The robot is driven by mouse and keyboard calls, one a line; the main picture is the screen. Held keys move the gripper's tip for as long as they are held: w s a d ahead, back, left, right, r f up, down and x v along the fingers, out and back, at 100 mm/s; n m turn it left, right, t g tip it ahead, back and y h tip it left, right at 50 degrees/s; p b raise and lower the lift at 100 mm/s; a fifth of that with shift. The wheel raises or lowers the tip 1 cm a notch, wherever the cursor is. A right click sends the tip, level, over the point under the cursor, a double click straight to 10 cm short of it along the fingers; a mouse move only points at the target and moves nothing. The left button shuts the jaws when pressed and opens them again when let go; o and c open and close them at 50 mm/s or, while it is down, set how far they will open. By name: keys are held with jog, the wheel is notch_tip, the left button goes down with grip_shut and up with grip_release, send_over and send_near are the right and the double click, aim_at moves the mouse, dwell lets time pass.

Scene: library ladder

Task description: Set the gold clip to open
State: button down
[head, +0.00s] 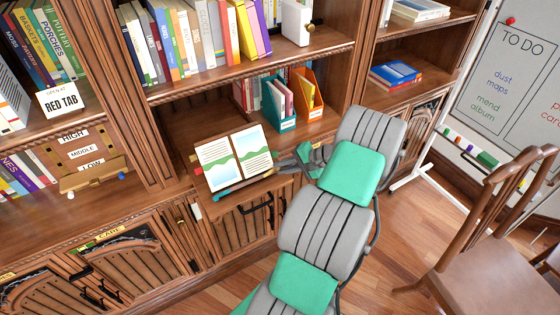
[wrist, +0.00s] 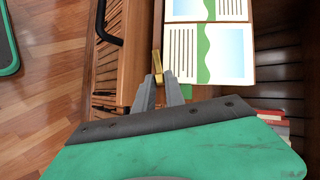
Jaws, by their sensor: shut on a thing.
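The gold clip (wrist: 157,65) shows in the wrist view as a small, narrow brass piece at the edge of the wooden reading ledge. It stands between the fingertips of my gripper (wrist: 159,88), which are shut on it. An open book (wrist: 212,62) with green and blue pictures lies just up and to the right of the clip. In the head view the open book (head: 234,158) rests on the ledge, and my gripper (head: 287,163) reaches in from its right. The clip cannot be made out in the head view.
Cabinet doors with dark handles (head: 256,207) lie below the ledge. Teal and orange file boxes (head: 308,97) stand on the shelf behind. A wooden chair (head: 490,250) and a whiteboard (head: 500,110) stand at the right. Some wooden floor is clear.

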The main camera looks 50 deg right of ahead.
jog(key=shift+s+f+m+t, duration=0.3)
jog(key=shift+m+t, duration=0.1)
jog(key=shift+m, duration=0.2)
jog(key=shift+s+f+m+t, duration=0.15)
jog(key=shift+f+m+t, duration=0.2)
jog(key=shift+m, duration=0.25)
jog(key=c, duration=1.4)
grip_release()
